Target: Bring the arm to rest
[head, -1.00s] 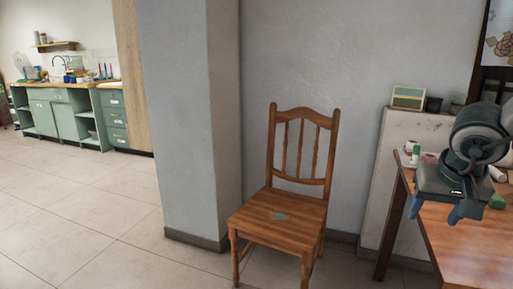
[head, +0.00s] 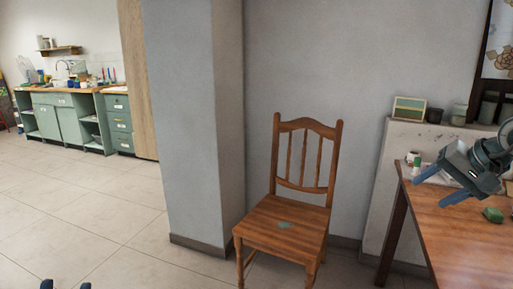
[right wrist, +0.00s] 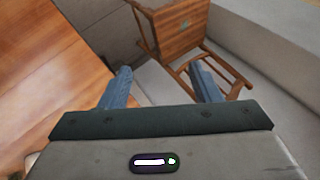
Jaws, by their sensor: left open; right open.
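My right gripper (head: 440,186) is at the right of the head view, in front of the wooden table's far end. Its blue fingers are apart with nothing between them, and they point to the left. In the right wrist view, the same open fingers (right wrist: 163,82) show the floor, the chair and the table edge beyond them. Only the two dark blue fingertips of my left gripper (head: 66,285) show at the bottom left of the head view. They are apart over the floor, and the rest of that arm is out of view.
A wooden table (head: 465,240) fills the lower right, with a small green block (head: 492,215) on it. A wooden chair (head: 285,232) with a flat green piece (head: 284,225) on its seat stands left of the table. Tiled floor (head: 90,215) at the left is free.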

